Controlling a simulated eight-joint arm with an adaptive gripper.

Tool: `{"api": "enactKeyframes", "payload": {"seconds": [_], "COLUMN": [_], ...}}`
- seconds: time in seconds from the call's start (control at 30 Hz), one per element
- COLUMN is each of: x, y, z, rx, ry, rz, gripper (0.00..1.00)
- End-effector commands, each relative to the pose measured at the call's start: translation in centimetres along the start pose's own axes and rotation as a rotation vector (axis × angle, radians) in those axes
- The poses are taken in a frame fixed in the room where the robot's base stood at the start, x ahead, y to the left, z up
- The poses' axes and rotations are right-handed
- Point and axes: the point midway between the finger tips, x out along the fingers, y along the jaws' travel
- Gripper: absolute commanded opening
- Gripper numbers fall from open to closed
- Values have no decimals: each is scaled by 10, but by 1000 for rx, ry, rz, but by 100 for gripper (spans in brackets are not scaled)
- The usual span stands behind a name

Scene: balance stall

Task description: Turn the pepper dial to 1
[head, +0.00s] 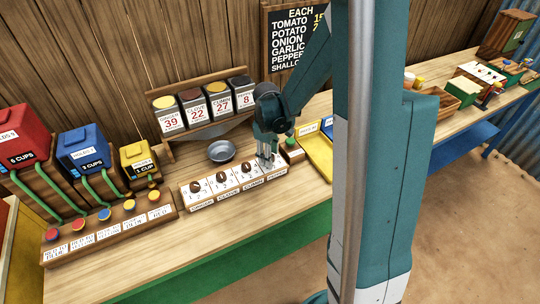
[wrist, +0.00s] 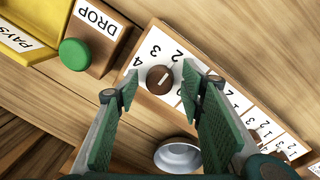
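The pepper dial is a brown round knob (wrist: 159,80) at the right end of the white dial panel in the head view. Its pale mark points to the upper right in the wrist view, towards the 2 side; the exact number is unclear. The printed 4, 3 and 2 show around it, and the rest of its scale is hidden by a finger. My gripper (wrist: 161,90) is open, with green pads on either side of the knob in the wrist view and no visible contact. In the head view my gripper (head: 267,160) hangs over the panel's right end and hides this dial.
Other dials (head: 222,177) line the panel (head: 212,200) to the left. A metal bowl (head: 221,151) stands behind it, below the spice jars (head: 191,107). A green button (wrist: 74,54) marked DROP and a yellow tray (wrist: 25,35) lie beside the panel.

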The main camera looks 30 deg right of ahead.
Motion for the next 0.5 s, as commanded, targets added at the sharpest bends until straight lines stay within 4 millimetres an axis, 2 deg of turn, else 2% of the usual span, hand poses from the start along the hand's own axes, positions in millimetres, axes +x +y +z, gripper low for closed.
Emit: {"api": "enactKeyframes", "payload": {"seconds": [0.27, 0.5], "x": [0, 0], "y": [0, 0], "z": [0, 0], "rx": [0, 0], "ry": [0, 0], "rz": [0, 0], "gripper": [39, 12]}}
